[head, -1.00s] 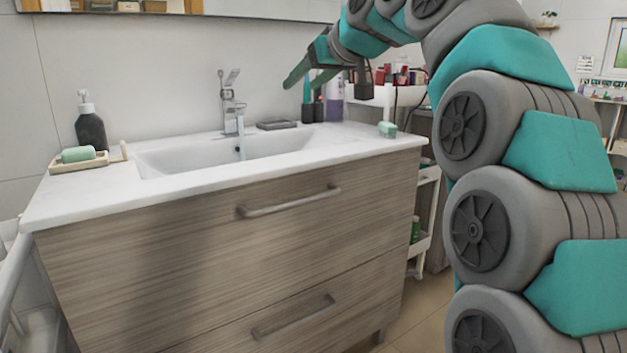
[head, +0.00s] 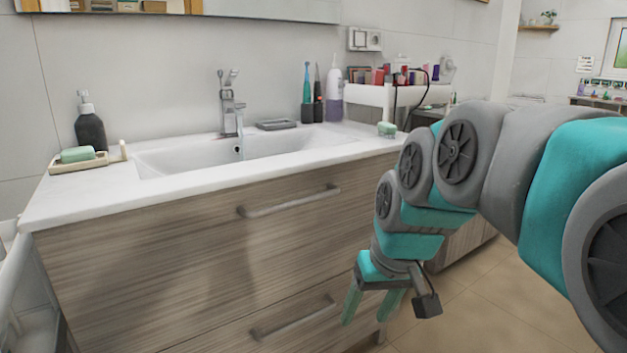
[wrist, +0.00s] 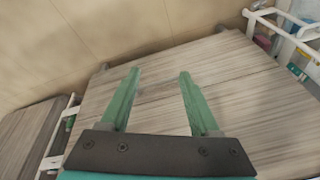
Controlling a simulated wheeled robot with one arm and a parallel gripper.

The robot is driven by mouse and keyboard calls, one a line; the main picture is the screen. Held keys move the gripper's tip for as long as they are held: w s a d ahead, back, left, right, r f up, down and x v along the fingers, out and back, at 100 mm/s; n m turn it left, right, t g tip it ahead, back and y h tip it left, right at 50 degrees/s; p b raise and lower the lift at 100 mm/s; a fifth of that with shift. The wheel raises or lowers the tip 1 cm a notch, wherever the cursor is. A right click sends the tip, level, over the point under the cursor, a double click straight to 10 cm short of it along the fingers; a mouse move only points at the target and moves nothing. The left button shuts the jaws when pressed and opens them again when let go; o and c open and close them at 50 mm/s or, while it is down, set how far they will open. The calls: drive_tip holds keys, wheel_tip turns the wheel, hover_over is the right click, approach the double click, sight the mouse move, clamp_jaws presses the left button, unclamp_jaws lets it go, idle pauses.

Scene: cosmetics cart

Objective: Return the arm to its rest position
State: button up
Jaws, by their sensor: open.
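My gripper (head: 372,306) is open and empty. In the head view it points down in front of the right part of the wood-grain vanity cabinet (head: 150,260), near the lower drawer, with my arm bent above it at the right. In the wrist view both green fingers (wrist: 155,100) are spread apart with nothing between them. The wood-grain surface shows behind them.
The white sink counter (head: 90,195) bears a soap dispenser (head: 90,128), a soap dish (head: 75,163) and a faucet (head: 230,105). A white cart (head: 400,95) with cosmetics stands beyond its right end. Drawer handles (head: 290,203) stick out. Tiled floor (head: 480,315) is clear at the lower right.

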drive_tip(key=s+d+f+m+g+h, duration=0.1)
drive_tip(key=s+d+f+g, duration=0.1)
drive_tip(key=s+f, duration=0.5)
drive_tip(key=s+d+f+m+g+h, duration=0.1)
drive_tip(key=s+d+f, duration=0.3)
drive_tip(key=s, duration=1)
wheel_tip(320, 180, down, 3)
drive_tip(key=shift+s+d+f+g, duration=0.15)
drive_tip(key=shift+s+d+g, duration=0.15)
drive_tip(key=shift+g, duration=0.5)
idle(2.0)
